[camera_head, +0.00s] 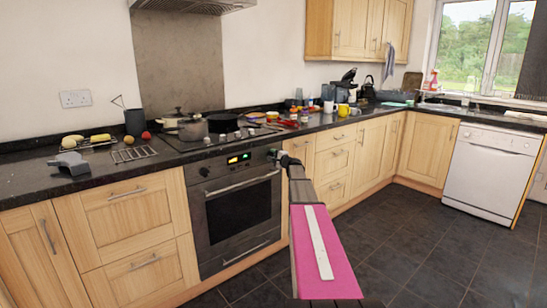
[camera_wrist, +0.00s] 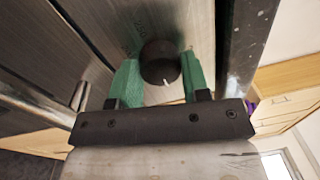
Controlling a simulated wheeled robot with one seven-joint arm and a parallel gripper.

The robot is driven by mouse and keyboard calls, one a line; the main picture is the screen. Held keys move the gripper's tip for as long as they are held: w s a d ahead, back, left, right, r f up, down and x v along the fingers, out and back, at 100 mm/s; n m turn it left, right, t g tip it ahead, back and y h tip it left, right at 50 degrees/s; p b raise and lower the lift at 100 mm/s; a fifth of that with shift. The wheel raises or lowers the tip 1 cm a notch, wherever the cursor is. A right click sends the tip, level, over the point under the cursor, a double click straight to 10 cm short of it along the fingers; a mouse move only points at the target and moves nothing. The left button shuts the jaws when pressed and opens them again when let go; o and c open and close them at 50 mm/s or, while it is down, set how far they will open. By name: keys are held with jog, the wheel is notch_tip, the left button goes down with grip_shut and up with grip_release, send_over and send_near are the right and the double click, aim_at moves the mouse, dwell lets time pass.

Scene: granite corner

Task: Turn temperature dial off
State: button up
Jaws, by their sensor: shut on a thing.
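The temperature dial (camera_wrist: 160,64) is a round black knob on the oven's steel front panel. In the wrist view it sits between the two green fingers of my gripper (camera_wrist: 158,60), which is shut on it. A short white mark on its rim points toward the bottom of that view. In the head view my gripper (camera_head: 279,155) is at the right end of the oven (camera_head: 238,200) panel and mostly hides this dial. A second knob (camera_head: 204,171) is at the panel's left end, and a lit green display (camera_head: 238,158) is between.
A steel oven door handle (camera_head: 242,182) runs below the panel. The counter above holds pots (camera_head: 193,128), a wire rack (camera_head: 134,154), a dark cup (camera_head: 135,122) and several small items. A white dishwasher (camera_head: 490,172) stands at the right. The dark tiled floor (camera_head: 400,250) is clear.

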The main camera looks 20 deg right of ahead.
jog(key=n, duration=0.5)
jog(key=n+y, duration=0.1)
jog(key=n, duration=0.3)
jog(key=shift+n, duration=0.4)
jog(key=n, duration=0.4)
jog(key=shift+n+g, duration=0.3)
jog(key=shift+n, duration=1.8)
jog(key=o, duration=0.9)
jog(key=shift+s+d, duration=0.1)
jog(key=v, duration=1)
jog(key=shift+s+d, duration=0.2)
jog(key=shift+s, duration=0.05)
